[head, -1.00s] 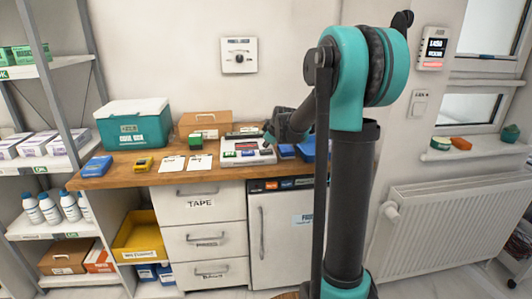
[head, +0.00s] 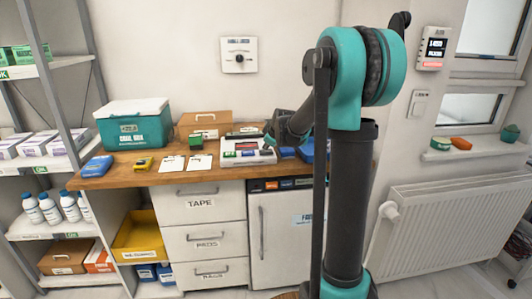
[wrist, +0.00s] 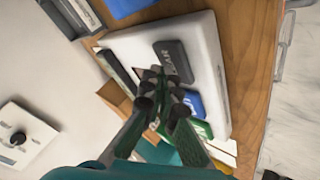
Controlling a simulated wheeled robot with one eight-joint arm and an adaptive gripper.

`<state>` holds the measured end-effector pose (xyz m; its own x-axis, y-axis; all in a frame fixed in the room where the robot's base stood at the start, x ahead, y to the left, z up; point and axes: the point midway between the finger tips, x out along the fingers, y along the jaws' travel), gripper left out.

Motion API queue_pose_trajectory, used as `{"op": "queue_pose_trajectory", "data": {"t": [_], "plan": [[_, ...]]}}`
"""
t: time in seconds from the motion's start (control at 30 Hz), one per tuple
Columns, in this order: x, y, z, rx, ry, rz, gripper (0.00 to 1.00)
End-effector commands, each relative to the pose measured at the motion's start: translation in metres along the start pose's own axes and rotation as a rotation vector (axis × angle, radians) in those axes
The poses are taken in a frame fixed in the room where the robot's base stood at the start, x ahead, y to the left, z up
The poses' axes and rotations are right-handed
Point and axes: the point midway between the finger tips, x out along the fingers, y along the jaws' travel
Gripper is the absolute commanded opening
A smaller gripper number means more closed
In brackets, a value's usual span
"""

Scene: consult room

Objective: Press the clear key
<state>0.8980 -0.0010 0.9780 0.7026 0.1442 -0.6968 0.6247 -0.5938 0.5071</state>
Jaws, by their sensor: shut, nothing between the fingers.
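The clear key (wrist: 173,62) is a dark grey bar on a white device; the letters "EAR" show on it in the wrist view. In the head view the device (head: 240,160) stands on the wooden counter, partly behind my arm. My gripper (wrist: 162,76) is shut and empty. Its fingertips overlap the near edge of the clear key in the wrist view; I cannot tell whether they touch it. A blue key (wrist: 193,103) and a green key (wrist: 201,128) lie beside the clear key, partly behind the fingers. In the head view my gripper (head: 268,140) is small, over the device's right part.
Blue items lie right of the device. A wall dial (head: 239,55) is above.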

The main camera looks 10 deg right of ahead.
Motion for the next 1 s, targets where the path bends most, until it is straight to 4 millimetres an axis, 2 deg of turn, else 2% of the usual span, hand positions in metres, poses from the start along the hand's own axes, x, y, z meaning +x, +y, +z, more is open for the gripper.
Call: {"op": "queue_pose_trajectory", "data": {"t": [1.0], "plan": [[0.0067, -0.0048, 0.0049, 0.0, 0.0, 0.0, 0.0]]}}
